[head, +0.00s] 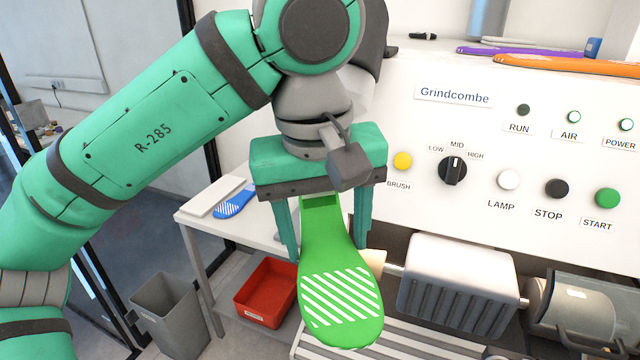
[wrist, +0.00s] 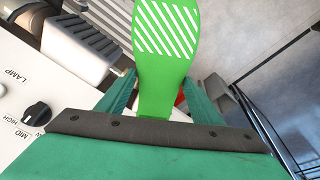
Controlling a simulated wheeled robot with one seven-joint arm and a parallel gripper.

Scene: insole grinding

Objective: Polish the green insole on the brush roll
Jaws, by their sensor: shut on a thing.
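The green insole (head: 327,255) with white diagonal stripes hangs from my gripper (head: 325,245), which is shut on its narrow end. The striped wide end points down and toward the camera. In the wrist view the insole (wrist: 163,75) stretches away from between the fingers of my gripper (wrist: 160,88). A grey ribbed cylinder (head: 455,285) on a shaft, which may be the brush roll or its cover, sits right of the insole, apart from it in the picture. A pale roller end (head: 374,262) shows just behind the insole's right edge. The insole hides part of the machine behind it.
The white Grindcombe panel (head: 455,125) with buttons and a speed knob (head: 453,170) stands behind. A blue insole (head: 235,202) lies on a side table (head: 258,235) at left. A red bin (head: 265,292) and a grey bin (head: 172,312) stand below. Orange and purple insoles (head: 570,64) lie on top.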

